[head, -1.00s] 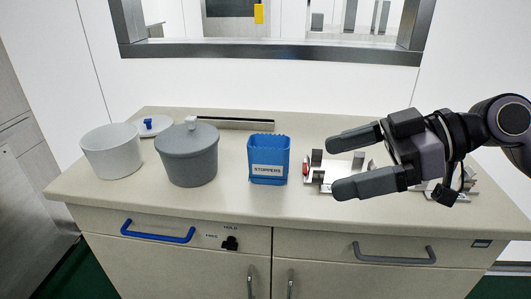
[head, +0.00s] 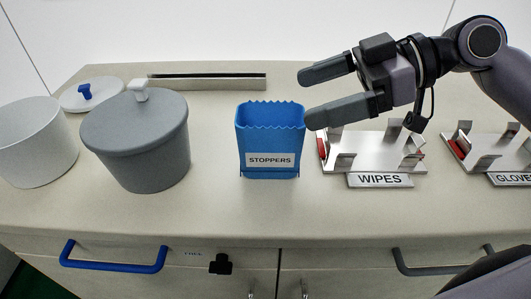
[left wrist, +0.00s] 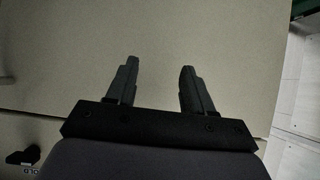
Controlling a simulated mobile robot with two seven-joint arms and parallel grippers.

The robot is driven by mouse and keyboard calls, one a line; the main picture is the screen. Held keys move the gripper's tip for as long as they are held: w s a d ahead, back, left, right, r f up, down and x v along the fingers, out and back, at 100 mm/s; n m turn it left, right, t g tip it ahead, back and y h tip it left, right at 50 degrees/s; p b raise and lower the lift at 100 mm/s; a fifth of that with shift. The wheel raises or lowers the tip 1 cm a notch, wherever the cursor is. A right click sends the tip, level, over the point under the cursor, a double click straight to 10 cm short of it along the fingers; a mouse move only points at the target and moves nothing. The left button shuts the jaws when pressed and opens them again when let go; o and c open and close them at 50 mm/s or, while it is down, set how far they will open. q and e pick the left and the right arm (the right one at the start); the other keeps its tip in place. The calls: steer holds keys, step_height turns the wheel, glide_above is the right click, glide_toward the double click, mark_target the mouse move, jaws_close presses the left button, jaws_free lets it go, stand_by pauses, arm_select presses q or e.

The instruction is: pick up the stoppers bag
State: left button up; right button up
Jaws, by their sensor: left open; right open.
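The stoppers bag (head: 270,135) is a blue, open-topped bag with a jagged rim and a white STOPPERS label. It stands upright on the beige counter (head: 230,215), near the middle of the head view. My right gripper (head: 303,97) is open and empty, pointing left. Its fingertips appear just right of the bag's upper right edge; whether they touch it I cannot tell. My left gripper is outside the head view. In the left wrist view the left gripper (left wrist: 158,68) is open, with nothing between its fingers and a plain beige surface beyond.
A grey lidded pot (head: 135,145) and a white tub (head: 35,145) stand left of the bag. A white lid (head: 97,97) lies behind them. Metal WIPES (head: 375,155) and GLOVES (head: 485,155) holders stand to the right. The counter in front of the bag is clear.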

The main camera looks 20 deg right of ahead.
mark_target(271, 120)
steer(key=shift+w+a+f, duration=0.25)
steer(key=shift+a+f, duration=0.5)
steer(key=shift+a, duration=0.2)
steer(key=shift+w+a+f, duration=0.25)
steer(key=shift+a+f, duration=0.45)
steer(key=shift+a, duration=0.25)
steer(key=shift+w+a+f, duration=0.25)
steer(key=shift+a+f, duration=0.5)
steer(key=shift+a, duration=0.2)
steer(key=shift+w+a+f, duration=0.15)
steer(key=shift+a+f, duration=0.1)
steer(key=shift+a, duration=0.2)
steer(key=c, duration=1.3)
steer(key=shift+c, duration=0.2)
steer(key=shift+r, duration=0.15)
